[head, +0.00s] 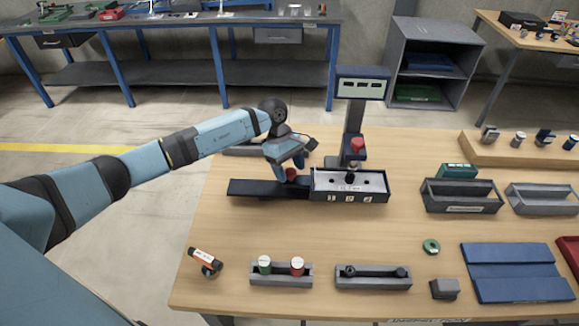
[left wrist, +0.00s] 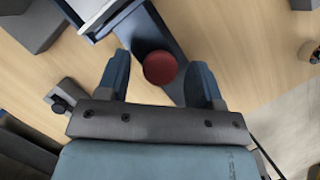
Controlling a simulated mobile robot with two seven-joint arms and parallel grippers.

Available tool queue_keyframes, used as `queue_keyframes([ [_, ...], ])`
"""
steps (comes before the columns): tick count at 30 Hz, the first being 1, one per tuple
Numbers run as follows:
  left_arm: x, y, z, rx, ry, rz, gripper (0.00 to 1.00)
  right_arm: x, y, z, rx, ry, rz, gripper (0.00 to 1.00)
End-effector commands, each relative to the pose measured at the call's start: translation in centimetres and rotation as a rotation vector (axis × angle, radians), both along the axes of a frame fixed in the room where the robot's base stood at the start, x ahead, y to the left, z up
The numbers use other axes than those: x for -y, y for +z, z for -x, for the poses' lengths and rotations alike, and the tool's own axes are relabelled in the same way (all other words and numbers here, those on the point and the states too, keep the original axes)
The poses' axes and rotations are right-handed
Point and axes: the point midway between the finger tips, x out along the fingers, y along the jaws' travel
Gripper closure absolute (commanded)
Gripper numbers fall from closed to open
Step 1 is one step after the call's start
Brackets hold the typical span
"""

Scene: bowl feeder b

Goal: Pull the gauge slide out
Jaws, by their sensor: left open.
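The gauge (head: 349,184) stands at the back middle of the wooden table, a grey box with a white top face and a display on a column. A dark slide (head: 254,188) sticks out from its left side and carries a red round knob (head: 291,174). My left gripper (head: 285,170) is over the slide at the knob. In the left wrist view, the open fingers (left wrist: 158,74) stand either side of the red knob (left wrist: 160,68), with gaps visible, above the dark slide (left wrist: 168,32). My right gripper is in no view.
Near the front edge are a tray with two capped pieces (head: 281,281), a second tray (head: 373,284) and an orange-black tool (head: 206,262). Grey bins (head: 462,208), a green ring (head: 431,246) and a blue panel (head: 516,272) are to the right. The table's middle is clear.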

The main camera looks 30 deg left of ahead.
Motion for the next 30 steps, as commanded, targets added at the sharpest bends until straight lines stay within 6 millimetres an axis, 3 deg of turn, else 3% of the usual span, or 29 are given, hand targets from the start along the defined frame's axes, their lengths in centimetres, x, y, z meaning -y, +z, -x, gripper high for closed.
queue_keyframes([
  [3, 0.0, 0.0, 0.0, 0.000, 0.000, 0.000, 0.40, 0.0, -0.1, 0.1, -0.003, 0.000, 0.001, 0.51],
  [4, 0.0, 0.0, 0.0, 0.000, 0.000, 0.000, 0.44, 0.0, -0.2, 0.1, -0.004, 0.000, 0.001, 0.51],
  [9, 0.0, 0.0, 0.0, 0.000, 0.000, 0.000, 0.83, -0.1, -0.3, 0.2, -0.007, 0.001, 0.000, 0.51],
  [12, 0.0, 0.0, 0.0, 0.000, 0.000, 0.000, 1.00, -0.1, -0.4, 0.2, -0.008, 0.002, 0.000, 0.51],
  [20, -0.8, -0.1, 0.4, 0.000, 0.000, -0.001, 1.00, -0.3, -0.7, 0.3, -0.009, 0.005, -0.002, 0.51],
  [25, -3.2, -0.3, 1.5, -0.001, 0.001, -0.003, 1.00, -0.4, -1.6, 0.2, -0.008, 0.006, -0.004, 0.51],
  [30, -6.9, -0.5, 3.2, -0.001, 0.003, -0.006, 1.00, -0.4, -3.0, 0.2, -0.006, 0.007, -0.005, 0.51],
])
